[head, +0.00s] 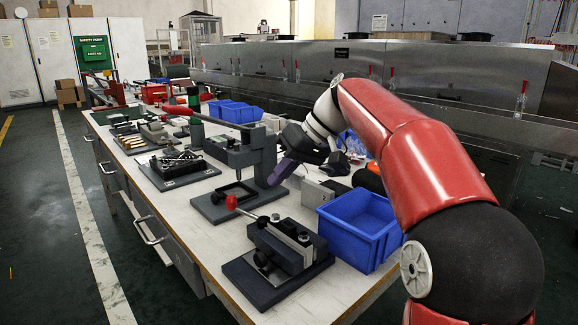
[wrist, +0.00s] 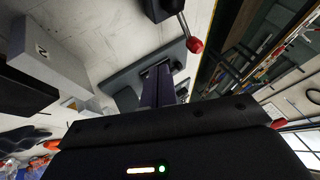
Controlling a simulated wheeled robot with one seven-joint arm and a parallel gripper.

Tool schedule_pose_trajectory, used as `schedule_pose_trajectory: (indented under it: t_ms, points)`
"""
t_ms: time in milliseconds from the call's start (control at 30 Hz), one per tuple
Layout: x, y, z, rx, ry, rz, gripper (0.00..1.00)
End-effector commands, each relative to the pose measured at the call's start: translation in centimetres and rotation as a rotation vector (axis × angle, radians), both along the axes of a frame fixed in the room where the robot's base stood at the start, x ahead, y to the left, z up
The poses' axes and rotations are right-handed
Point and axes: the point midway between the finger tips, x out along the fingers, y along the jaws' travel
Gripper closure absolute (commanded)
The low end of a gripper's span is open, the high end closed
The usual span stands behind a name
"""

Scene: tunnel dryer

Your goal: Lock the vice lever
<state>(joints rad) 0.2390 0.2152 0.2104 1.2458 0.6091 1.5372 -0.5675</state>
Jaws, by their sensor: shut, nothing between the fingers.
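The vice (head: 285,250) is a dark block on a flat base at the near edge of the bench in the head view. Its lever ends in a red ball (head: 231,203) and sticks out to the left, tilted up. In the wrist view the red lever ball (wrist: 195,45) shows near the top, apart from the fingers. My gripper (head: 277,182) is shut and empty, its purple fingers slanting down beside the bench press, behind the vice. The fingers also show in the wrist view (wrist: 163,75), above the dark gripper body. Most of the vice is out of the wrist view.
The bench press (head: 240,155) stands close to my gripper on the left. A blue bin (head: 350,240) stands right of the vice. A grey block (head: 318,193) lies between press and bin. Other fixtures crowd the bench farther back. Floor is clear at left.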

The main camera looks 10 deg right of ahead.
Motion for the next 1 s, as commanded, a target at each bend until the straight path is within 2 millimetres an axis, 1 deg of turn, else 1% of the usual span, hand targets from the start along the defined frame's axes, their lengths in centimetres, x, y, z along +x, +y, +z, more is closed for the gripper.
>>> schedule_pose_trajectory:
  t_ms: [33,100,200,233,333,500,1000]
  points:
    - [0.1,0.8,-1.1,0.0,0.002,0.003,1.0]
    - [0.3,1.6,-2.3,0.0,0.002,0.003,1.0]
    - [0.5,2.9,-3.5,-0.001,0.0,0.002,1.0]
    - [0.1,3.4,-3.1,-0.001,-0.003,0.003,1.0]
    - [-0.5,4.7,-2.9,-0.002,-0.002,0.003,1.0]
    - [-1.0,5.8,-2.8,-0.001,-0.001,0.0,1.0]
    - [-1.1,6.1,-2.8,-0.001,-0.001,0.007,1.0]
